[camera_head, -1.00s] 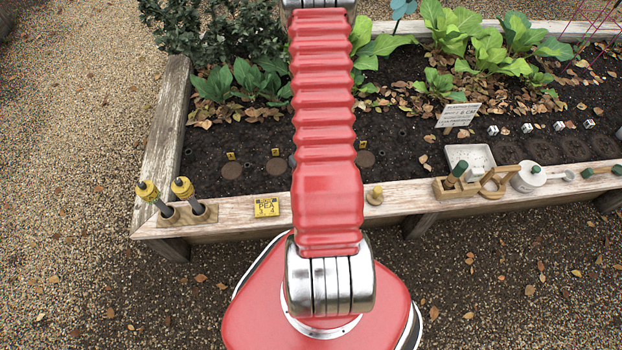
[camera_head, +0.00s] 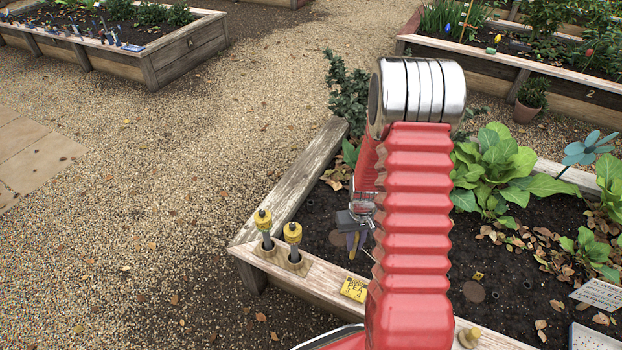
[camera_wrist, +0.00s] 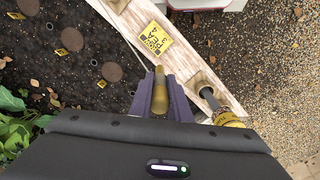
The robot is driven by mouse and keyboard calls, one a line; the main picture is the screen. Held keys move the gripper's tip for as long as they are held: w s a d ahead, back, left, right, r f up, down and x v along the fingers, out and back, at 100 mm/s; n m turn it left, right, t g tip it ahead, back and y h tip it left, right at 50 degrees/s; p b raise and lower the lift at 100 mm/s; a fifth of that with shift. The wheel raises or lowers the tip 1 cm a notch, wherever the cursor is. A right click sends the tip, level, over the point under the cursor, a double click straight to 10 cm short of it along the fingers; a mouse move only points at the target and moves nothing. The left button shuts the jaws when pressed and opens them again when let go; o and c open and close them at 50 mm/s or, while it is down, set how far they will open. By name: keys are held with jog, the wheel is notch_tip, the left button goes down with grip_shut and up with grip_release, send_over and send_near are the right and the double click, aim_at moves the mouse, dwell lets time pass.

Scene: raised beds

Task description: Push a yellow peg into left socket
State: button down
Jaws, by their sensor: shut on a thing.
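My gripper (camera_head: 355,242) hangs over the soil near the bed's left corner, partly hidden by my arm in the head view. In the wrist view its purple fingers (camera_wrist: 160,100) are shut on an upright yellow peg (camera_wrist: 160,90). The peg's tip also shows below the fingers in the head view (camera_head: 352,254). Small dark holes (camera_wrist: 102,84) lie in the soil to the left of the peg in the wrist view. I cannot tell which is the left socket, or whether the peg touches the soil.
Two yellow-topped tools (camera_head: 264,220) stand in wooden holders on the rim's left corner, close to my gripper. A yellow PEA card (camera_head: 354,288) lies on the rim. Brown discs (camera_head: 474,292) and small yellow markers (camera_head: 478,276) sit in the soil. Leafy plants (camera_head: 500,170) grow behind.

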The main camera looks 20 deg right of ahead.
jog(key=w+a+r+n, duration=0.1)
jog(key=w+a+r, duration=0.3)
jog(key=a, duration=0.5)
jog(key=w+a+r+n, duration=0.1)
jog(key=w+a+r, duration=0.2)
jog(key=a, duration=0.7)
jog(key=shift+w+r+n, duration=0.3)
jog(key=shift+w+r, duration=0.1)
jog(key=shift+w, duration=0.45)
jog(key=shift+a, duration=0.1)
